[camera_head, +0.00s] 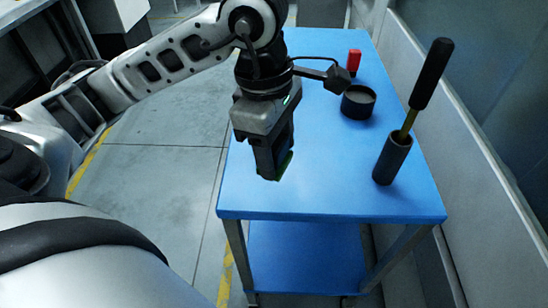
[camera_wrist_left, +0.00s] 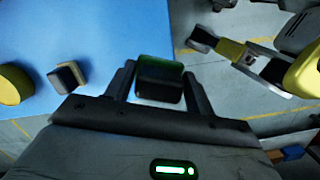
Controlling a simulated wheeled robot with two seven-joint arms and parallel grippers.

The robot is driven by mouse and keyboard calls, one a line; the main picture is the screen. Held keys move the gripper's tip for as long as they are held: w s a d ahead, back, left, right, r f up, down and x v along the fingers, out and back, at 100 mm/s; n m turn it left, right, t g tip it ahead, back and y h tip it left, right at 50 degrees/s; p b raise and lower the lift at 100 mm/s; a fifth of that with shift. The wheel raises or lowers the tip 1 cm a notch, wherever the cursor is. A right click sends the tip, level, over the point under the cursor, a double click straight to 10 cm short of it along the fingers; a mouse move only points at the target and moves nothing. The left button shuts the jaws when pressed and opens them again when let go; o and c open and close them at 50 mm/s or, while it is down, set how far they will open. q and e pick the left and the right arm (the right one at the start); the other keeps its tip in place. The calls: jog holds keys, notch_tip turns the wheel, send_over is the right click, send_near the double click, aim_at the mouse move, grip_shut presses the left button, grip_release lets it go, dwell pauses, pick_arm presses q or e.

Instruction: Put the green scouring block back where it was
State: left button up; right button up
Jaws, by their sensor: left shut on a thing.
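My left gripper (camera_head: 272,172) points down near the left edge of the blue table (camera_head: 330,195) in the head view. It is shut on the green scouring block (camera_head: 287,162), of which only a thin green strip shows past the fingers. In the left wrist view, the block (camera_wrist_left: 160,80) sits between the two fingers (camera_wrist_left: 160,88), with a dark face and a green upper edge. I cannot tell whether it touches the table. My right gripper is not in view.
A dark upright holder (camera_head: 391,160) with a black-handled tool (camera_head: 430,75) stands at the table's right. Behind are a dark round pot (camera_head: 358,102) and a red block (camera_head: 354,60). The left wrist view shows a yellow round thing (camera_wrist_left: 14,84) and a small dark-and-beige block (camera_wrist_left: 66,77).

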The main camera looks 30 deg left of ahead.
pick_arm(q)
jog(key=w+a+f, duration=0.2)
jog(key=f, duration=0.1)
jog(key=w+a+f, duration=0.1)
jog(key=f, duration=0.1)
jog(key=shift+w+f, duration=0.15)
jog(key=shift+w, duration=0.25)
jog(key=f, duration=0.2)
jog(key=f+p, duration=0.1)
jog(key=shift+w+a, duration=0.2)
jog(key=shift+w, duration=0.05)
jog(key=shift+f, duration=0.4)
jog(key=o, duration=0.9)
jog(key=shift+f, duration=0.1)
